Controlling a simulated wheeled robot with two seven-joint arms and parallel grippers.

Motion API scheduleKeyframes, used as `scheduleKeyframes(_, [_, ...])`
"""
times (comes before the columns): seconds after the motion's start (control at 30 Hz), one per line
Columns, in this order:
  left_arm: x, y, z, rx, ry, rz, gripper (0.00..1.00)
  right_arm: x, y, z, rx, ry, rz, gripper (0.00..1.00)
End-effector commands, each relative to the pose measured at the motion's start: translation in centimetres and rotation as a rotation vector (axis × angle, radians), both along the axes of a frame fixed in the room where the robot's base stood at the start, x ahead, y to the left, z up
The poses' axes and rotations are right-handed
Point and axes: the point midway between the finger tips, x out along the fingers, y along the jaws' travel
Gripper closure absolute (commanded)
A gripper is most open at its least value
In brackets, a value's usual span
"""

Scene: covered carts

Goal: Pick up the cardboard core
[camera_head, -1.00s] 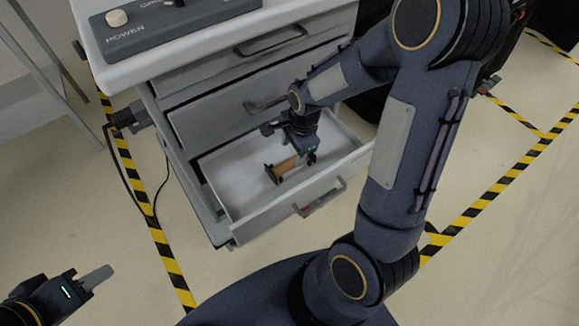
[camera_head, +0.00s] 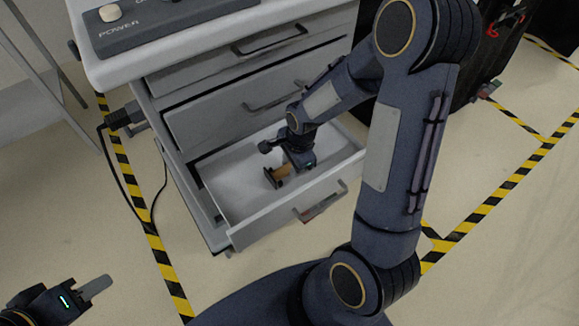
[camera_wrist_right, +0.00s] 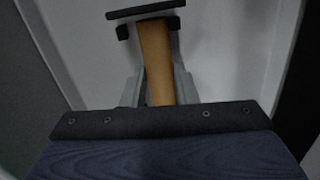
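My right gripper (camera_wrist_right: 158,62) is down in the drawer at the core. In the right wrist view the core (camera_wrist_right: 156,50) runs between its two grey fingers, one close along each side. Whether the fingers press on it cannot be made out. A black bar (camera_wrist_right: 146,12) crosses beyond the core's far end. My left gripper (camera_head: 97,287) is at the lower left, away from the drawer, with one grey finger showing.
The grey cart (camera_head: 82,50) has closed drawers (camera_head: 235,110) above the open one and a POWER panel (camera_head: 150,22) on top. The open drawer's walls surround the right gripper.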

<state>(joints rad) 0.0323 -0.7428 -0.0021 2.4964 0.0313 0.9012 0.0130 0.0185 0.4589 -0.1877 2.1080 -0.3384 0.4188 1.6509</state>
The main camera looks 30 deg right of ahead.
Motion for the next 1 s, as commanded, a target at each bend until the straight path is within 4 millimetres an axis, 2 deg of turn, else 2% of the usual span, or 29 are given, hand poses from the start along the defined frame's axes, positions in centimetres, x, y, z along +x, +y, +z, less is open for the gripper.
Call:
scheduleKeyframes(0.47, [0.0, 0.0, 0.0, 0.0, 0.0, 0.0, 0.64, 0.0, 0.0, 0.1, 0.0, -0.002, -0.001, 0.97])
scheduleKeyframes(0.57, [0.0, 0.0, 0.2, 0.0, 0.0, 0.0, 0.64, 0.1, 0.0, 0.5, 0.0, -0.003, -0.001, 1.0])
scheduleKeyframes(0.77, [0.0, 0.0, 1.2, 0.0, 0.0, 0.0, 0.64, 0.1, 0.0, 2.7, 0.0, -0.005, -0.001, 1.0])
scheduleKeyframes(1.0, [0.0, 0.0, 3.2, 0.0, 0.0, 0.0, 0.64, 0.1, 0.0, 7.4, 0.0, -0.006, -0.001, 1.0])
